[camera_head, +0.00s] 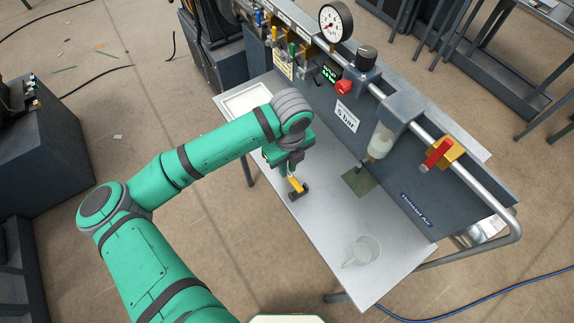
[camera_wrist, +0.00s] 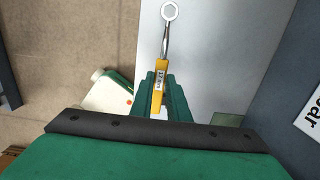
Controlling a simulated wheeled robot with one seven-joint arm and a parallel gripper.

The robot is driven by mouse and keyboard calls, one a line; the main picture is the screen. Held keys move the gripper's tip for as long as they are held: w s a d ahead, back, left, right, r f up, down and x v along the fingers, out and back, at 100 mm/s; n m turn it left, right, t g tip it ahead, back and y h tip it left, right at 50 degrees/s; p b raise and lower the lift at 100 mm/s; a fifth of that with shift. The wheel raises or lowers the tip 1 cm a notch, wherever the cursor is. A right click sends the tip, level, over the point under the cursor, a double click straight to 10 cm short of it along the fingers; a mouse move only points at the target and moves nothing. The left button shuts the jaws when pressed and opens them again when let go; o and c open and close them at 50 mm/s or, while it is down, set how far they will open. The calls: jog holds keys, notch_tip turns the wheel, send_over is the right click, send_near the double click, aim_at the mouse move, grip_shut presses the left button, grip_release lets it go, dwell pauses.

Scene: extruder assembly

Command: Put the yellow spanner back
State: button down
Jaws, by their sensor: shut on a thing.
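The yellow spanner (camera_wrist: 158,78) has a yellow handle, a label and a bare metal shaft ending in a ring head (camera_wrist: 169,12). My gripper (camera_wrist: 161,92) is shut on its handle, and the ring points to the top of the wrist view. In the head view the yellow of the spanner (camera_head: 296,184) shows below my gripper (camera_head: 292,178), over the grey table (camera_head: 325,215). Its height above the table is hard to tell. Coloured tool handles, one of them green (camera_head: 292,50), hang at the panel's upper left.
A white tray (camera_head: 245,100) lies at the table's far left end. The panel (camera_head: 395,175) stands along the table's back with a gauge (camera_head: 335,22), red knob (camera_head: 345,87) and red valve handle (camera_head: 437,155).

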jog(key=shift+f, duration=1)
dwell(0.5)
jog(key=c, duration=1.6)
grip_release()
jog(key=r, duration=1)
jog(key=shift+s+d+r, duration=0.15)
jog(key=shift+s+r, duration=0.1)
jog(key=shift+r, duration=0.15)
